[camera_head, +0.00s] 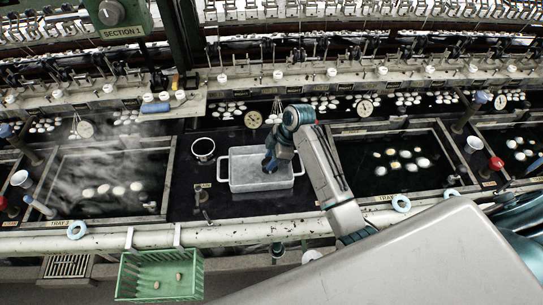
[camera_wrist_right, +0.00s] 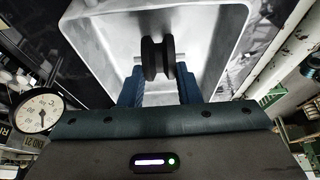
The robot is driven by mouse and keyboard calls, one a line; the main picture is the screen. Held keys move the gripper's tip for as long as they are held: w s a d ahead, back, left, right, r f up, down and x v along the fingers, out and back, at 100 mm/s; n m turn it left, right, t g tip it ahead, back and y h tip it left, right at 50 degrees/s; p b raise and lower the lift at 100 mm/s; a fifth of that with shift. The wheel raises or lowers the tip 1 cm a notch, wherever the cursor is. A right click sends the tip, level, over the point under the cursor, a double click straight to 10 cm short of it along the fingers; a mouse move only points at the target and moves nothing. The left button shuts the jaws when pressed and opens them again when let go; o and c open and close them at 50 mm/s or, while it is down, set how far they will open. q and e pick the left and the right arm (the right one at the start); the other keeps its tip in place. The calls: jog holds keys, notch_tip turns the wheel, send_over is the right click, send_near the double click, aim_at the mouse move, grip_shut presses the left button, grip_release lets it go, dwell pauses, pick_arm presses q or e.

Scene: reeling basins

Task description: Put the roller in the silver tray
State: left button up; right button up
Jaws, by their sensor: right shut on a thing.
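The silver tray (camera_head: 240,182) is a rectangular metal pan with side handles, on the dark bench between two basins. My right gripper (camera_head: 270,162) reaches down over the tray's right half. In the right wrist view, my right gripper (camera_wrist_right: 158,82) is shut on the roller (camera_wrist_right: 157,52), a dark grooved wheel with a thin pale axle. Behind the roller I see the inside of the silver tray (camera_wrist_right: 108,45). I cannot tell if the roller touches the tray floor. In the head view the gripper hides the roller. My left gripper is not in view.
A small metal cup (camera_head: 203,150) stands just left of the tray. Water basins with white cocoons lie left (camera_head: 110,190) and right (camera_head: 395,165). A round dial (camera_head: 253,119) is behind the tray. A green basket (camera_head: 158,275) hangs at the front rail.

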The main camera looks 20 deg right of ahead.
jog(key=shift+f, duration=0.2)
jog(key=o, duration=1)
jog(key=shift+c, duration=0.2)
jog(key=shift+r, duration=0.1)
jog(key=b+v, duration=0.2)
jog(key=v, duration=1)
jog(key=shift+d, duration=0.1)
